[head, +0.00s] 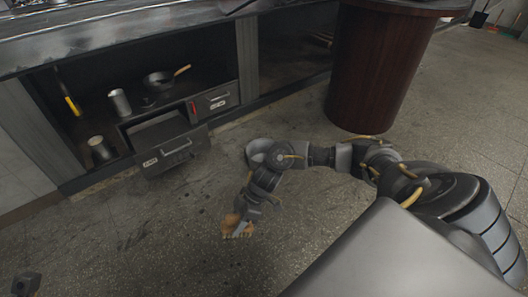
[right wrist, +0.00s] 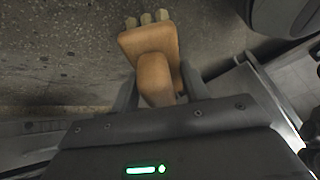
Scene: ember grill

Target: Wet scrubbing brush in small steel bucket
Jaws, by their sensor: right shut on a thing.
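My right gripper (head: 243,221) is shut on the wooden scrubbing brush (head: 233,228) and holds it over the floor, in front of the cabinet. In the right wrist view the brush (right wrist: 150,47) sticks out from between the fingers, its tan block outward and pale bristle tufts at its far edge. A small steel bucket-like vessel (head: 100,148) stands low in the open cabinet at the left. A taller metal cylinder (head: 119,102) stands higher on the shelf. I cannot tell for certain which is the bucket. A dark part at the lower left (head: 27,284) may be my left gripper; its jaws are unclear.
An open drawer (head: 168,152) juts out of the cabinet between the vessel and my right gripper. A pan (head: 160,80) with a wooden handle and a yellow-handled tool (head: 72,105) are in the cabinet. A dark red round pedestal (head: 375,70) stands behind my right arm. The floor (head: 150,225) is clear.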

